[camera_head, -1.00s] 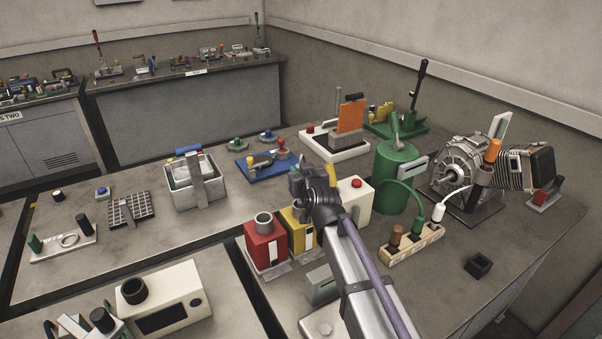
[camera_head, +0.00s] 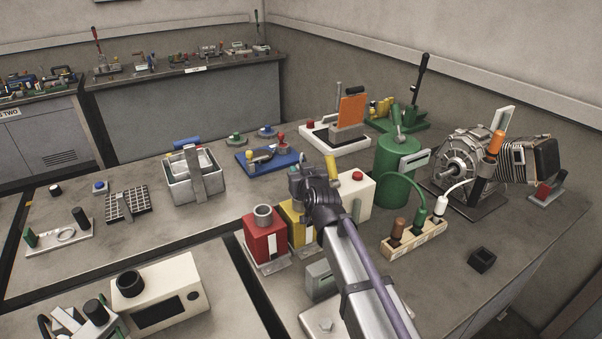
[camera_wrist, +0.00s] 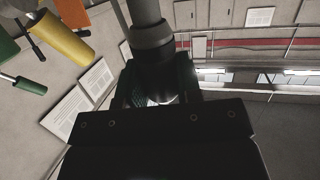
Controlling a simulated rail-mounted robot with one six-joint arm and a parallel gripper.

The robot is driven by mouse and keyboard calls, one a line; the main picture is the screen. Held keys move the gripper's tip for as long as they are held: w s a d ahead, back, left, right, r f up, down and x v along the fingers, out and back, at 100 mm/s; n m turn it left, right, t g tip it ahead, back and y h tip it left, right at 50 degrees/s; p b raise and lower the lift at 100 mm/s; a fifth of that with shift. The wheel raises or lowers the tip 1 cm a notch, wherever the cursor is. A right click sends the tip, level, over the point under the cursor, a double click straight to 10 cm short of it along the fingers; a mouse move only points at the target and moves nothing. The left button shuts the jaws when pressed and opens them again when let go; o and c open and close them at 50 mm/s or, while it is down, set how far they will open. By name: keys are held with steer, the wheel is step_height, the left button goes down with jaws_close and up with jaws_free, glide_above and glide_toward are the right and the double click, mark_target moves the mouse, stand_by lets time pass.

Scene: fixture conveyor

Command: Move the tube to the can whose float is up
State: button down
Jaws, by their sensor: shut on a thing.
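My gripper (camera_head: 306,184) is shut beside the top of the yellow can (camera_head: 296,228). In the wrist view, a grey cylinder with a dark collar, apparently the tube (camera_wrist: 148,35), is between the dark jaws (camera_wrist: 158,92). Its far end is out of frame. The red can (camera_head: 262,240) stands left of the yellow one, with a grey round neck on top. Each can has a pale vertical strip on its front. The float heights are too small to read. My gripper partly hides the yellow can's top, and I cannot tell whether the tube touches it.
A cream box with a red button (camera_head: 360,192) stands just right of my gripper. A grey bin (camera_head: 190,186) stands left. Bench between bin and red can is clear.

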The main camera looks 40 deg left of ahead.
steer(key=shift+f+b, duration=0.6)
steer(key=shift+f, duration=0.1)
steer(key=shift+f, duration=0.25)
steer(key=c, duration=1.1)
jaws_free()
steer(key=o, duration=0.6)
steer(key=shift+c, duration=0.2)
steer(key=shift+d, duration=0.1)
